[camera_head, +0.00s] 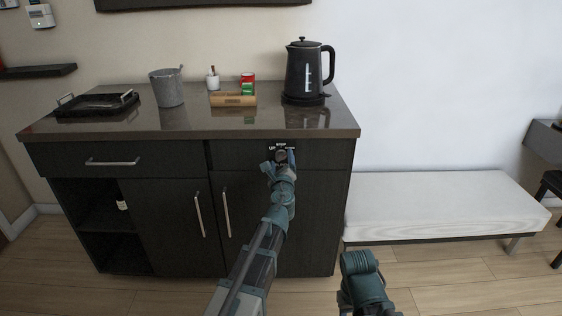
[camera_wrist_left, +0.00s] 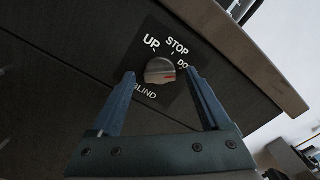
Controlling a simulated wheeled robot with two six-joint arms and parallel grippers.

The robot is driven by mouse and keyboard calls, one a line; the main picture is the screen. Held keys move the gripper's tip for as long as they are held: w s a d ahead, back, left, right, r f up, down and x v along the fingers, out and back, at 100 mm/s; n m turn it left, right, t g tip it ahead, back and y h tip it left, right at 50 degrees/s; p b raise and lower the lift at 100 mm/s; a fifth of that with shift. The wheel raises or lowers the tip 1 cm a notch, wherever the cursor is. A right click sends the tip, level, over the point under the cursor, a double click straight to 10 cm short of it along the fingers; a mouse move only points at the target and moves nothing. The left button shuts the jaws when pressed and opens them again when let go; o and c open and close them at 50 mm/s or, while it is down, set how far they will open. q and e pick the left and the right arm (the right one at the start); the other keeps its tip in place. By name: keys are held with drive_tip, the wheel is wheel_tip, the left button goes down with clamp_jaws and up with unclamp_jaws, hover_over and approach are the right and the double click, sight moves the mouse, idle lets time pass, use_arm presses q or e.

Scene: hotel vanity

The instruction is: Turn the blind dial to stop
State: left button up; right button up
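The blind dial (camera_wrist_left: 160,71) is a round grey knob on a dark label plate (camera_wrist_left: 150,48) on the cabinet front. In the left wrist view the plate reads UP, STOP, a partly hidden DO… and BLIND. A red mark shows on the knob's right side; which word it points at is hard to tell. My left gripper (camera_wrist_left: 160,74) is open, with one blue finger on each side of the knob; contact is unclear. In the head view my left gripper (camera_head: 281,157) covers the dial, below the STOP label. Part of my right arm shows at bottom right; its fingers do not show.
The counter (camera_head: 215,120) above holds a black tray (camera_head: 97,104), a grey bucket (camera_head: 167,89), a small box with packets (camera_head: 233,99) and a black kettle (camera_head: 304,75). Its edge overhangs the dial plate. A white bench (camera_head: 440,205) stands at right. Cabinet handles (camera_head: 226,212) stick out left.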

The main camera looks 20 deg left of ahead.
use_arm(q)
clamp_jaws()
drive_tip(key=shift+n, duration=0.3)
drive_tip(key=n, duration=0.4)
drive_tip(key=shift+n, duration=2.5)
drive_tip(key=shift+o, duration=0.3)
unclamp_jaws()
drive_tip(key=shift+s, duration=0.1)
